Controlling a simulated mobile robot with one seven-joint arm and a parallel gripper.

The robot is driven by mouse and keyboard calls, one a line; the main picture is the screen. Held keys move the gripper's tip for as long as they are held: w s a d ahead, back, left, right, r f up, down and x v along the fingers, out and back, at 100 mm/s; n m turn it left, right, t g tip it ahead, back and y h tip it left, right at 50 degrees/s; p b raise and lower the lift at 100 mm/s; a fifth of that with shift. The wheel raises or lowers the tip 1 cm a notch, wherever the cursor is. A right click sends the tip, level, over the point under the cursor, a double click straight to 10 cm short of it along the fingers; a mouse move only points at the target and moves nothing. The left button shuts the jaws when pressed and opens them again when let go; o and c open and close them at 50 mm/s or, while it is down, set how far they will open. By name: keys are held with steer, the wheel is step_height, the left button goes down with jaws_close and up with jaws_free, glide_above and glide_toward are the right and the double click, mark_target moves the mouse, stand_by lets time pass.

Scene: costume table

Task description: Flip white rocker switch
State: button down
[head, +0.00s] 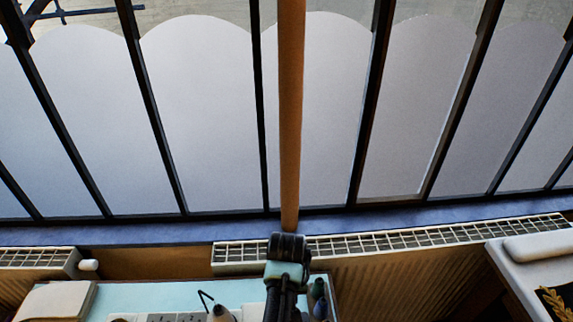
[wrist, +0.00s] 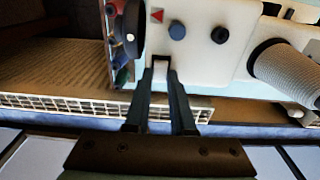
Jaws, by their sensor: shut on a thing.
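In the wrist view, a white panel (wrist: 195,58) fills the upper middle. The white rocker switch (wrist: 160,62), a small pale block with a dark edge, sits at its near edge. My gripper (wrist: 161,74) has its two dark fingertips close on either side of this switch, shut on it. The fingers partly cover the switch, and I cannot tell which way it is tilted. In the head view my arm reaches down over the table, and neither the switch nor the fingertips can be made out.
A ribbed pale cylinder (wrist: 285,72) lies right. In the head view a pale blue tabletop (head: 135,297) stands before a radiator (head: 400,240) and windows.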

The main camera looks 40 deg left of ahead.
steer(key=c, duration=0.8)
jaws_free()
steer(key=shift+o, duration=0.2)
step_height(320, 180, up, 13)
steer(key=p, duration=0.1)
steer(key=shift+s+d, duration=0.25)
steer(key=shift+d, duration=0.05)
